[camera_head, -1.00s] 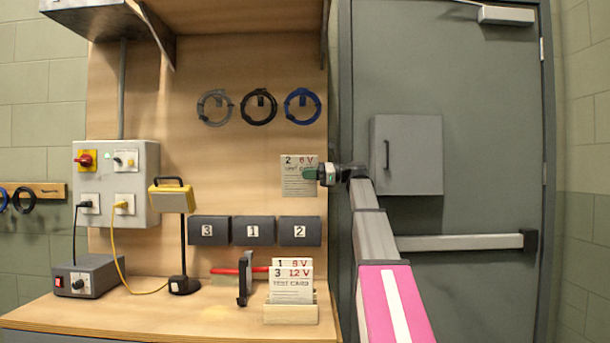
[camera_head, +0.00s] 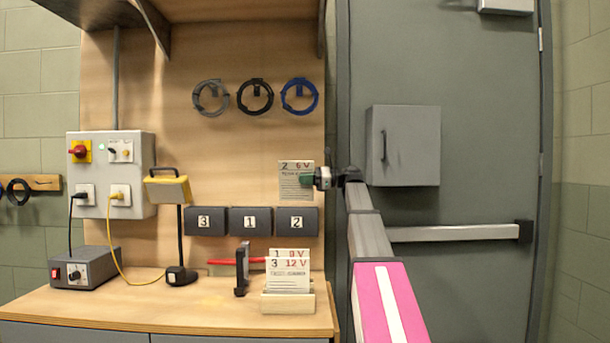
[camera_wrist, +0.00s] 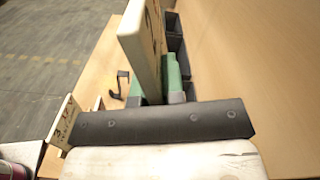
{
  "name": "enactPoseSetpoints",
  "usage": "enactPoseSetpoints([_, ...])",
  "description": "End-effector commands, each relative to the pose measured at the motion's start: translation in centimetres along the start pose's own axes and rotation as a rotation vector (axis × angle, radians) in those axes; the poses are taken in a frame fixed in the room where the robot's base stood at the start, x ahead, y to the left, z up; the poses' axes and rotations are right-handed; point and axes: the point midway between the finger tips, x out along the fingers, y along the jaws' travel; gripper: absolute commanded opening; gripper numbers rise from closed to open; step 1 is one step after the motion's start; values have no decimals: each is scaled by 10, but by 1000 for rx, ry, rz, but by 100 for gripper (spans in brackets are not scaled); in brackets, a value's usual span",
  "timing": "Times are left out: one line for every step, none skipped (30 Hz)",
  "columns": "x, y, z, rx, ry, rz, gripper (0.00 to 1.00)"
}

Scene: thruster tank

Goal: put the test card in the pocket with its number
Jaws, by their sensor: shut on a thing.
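My gripper (camera_head: 308,179) is shut on the right edge of a cream test card (camera_head: 293,180) printed "2" and "6 V". It holds the card upright in the air, in front of the board and above the pocket labelled 2. In the wrist view the card (camera_wrist: 146,45) stands between the green fingers (camera_wrist: 170,78). Three dark pockets hang in a row: 3 (camera_head: 204,221), 1 (camera_head: 250,221) and 2 (camera_head: 297,221). Two other cards, "1 9 V" (camera_head: 289,253) and "3 12 V" (camera_head: 288,276), stand in a wooden holder (camera_head: 290,303) on the bench.
Left of the holder are a dark upright stand (camera_head: 242,268) and a red-handled thing (camera_head: 226,262). A yellow lamp (camera_head: 167,190) stands left of the pockets. Coiled cables (camera_head: 255,97) hang above. A grey door (camera_head: 470,150) is on the right.

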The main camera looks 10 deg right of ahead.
Motion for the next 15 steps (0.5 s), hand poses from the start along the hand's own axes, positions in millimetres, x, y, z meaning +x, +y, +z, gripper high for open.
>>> enactPoseSetpoints([0,0,-4,1,0,0,0])
enactPoseSetpoints([0,0,-6,0,0,0,0])
enactPoseSetpoints([0,0,-8,0,0,0,0])
enactPoseSetpoints([0,0,-10,0,0,0,0])
enactPoseSetpoints([0,0,-12,-1,0,0,0])
enactPoseSetpoints([0,0,-15,-1,0,0,0])
enactPoseSetpoints([0,0,-17,0,0,0,0])
enactPoseSetpoints([0,0,-19,0,0,0,0])
enactPoseSetpoints([0,0,-22,0,0,0,0])
enactPoseSetpoints([0,0,-24,0,0,0,0])
enactPoseSetpoints([0,0,-26,1,0,0,0])
enactPoseSetpoints([0,0,-29,1,0,0,0])
enactPoseSetpoints([0,0,-31,1,0,0,0])
enactPoseSetpoints([0,0,-33,0,0,0,0])
enactPoseSetpoints([0,0,-36,0,0,0,0])
